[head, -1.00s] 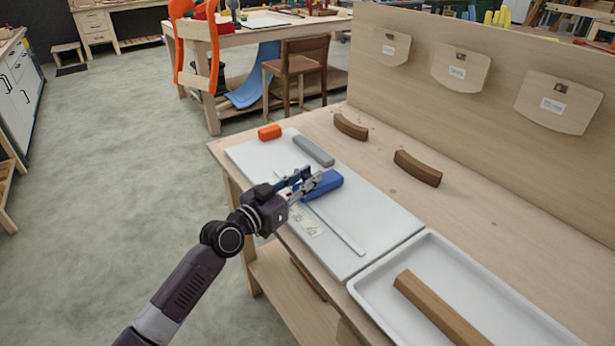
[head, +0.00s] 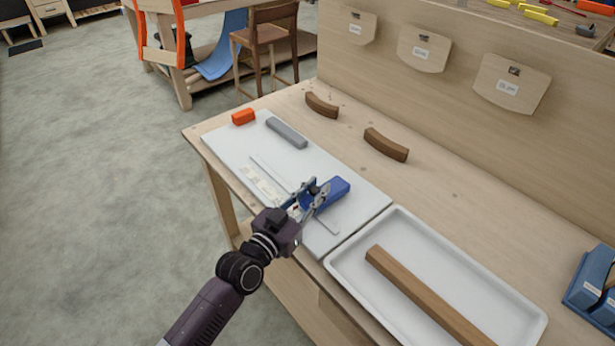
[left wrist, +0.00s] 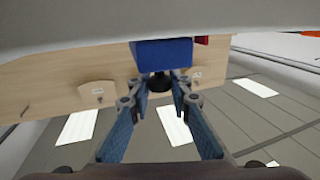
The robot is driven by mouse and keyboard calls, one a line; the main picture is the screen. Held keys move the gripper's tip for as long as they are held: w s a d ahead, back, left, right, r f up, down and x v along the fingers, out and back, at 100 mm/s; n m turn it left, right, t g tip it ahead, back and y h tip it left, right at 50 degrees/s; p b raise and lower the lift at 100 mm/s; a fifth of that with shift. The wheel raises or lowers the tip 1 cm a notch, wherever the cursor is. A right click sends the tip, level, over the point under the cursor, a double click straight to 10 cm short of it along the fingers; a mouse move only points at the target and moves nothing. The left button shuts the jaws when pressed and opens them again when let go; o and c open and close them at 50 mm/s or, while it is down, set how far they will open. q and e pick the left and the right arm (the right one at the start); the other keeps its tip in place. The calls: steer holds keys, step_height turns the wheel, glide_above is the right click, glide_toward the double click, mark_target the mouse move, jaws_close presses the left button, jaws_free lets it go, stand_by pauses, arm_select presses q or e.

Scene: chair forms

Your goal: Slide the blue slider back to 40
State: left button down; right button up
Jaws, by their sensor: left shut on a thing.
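The blue slider (head: 338,191) sits across a thin rail on the white board (head: 222,133), nearer the rail's tray end. A black knob (left wrist: 160,82) shows below the blue block (left wrist: 162,53) in the left wrist view. My left gripper (head: 311,197) is at the slider's left end, shut on the slider, its fingers (left wrist: 162,88) on either side of the knob. A pale scale strip (head: 262,184) lies along the rail; its numbers are too small to read, and the gripper covers part of it. My right gripper is not in view.
An orange block (head: 243,117) and a grey bar (head: 286,132) are at the board's far end. A white tray (head: 341,266) with a wooden bar (head: 425,298) adjoins the near end. Two curved brown pieces (head: 386,145) lie on the bench behind. A blue holder (head: 592,285) stands at right.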

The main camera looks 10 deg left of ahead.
arm_select(q)
steer(key=shift+s+d+f, duration=0.1)
steer(key=shift+d+f, duration=0.05)
steer(key=shift+d, duration=0.05)
steer(key=c, duration=2.2)
jaws_free()
steer(key=o, duration=0.5)
steer(key=shift+s, duration=0.15)
steer(key=shift+c, duration=0.2)
steer(key=shift+s+a, duration=0.1)
steer(key=v, duration=1.1)
steer(key=shift+s, duration=0.35)
steer(key=shift+a, duration=0.1)
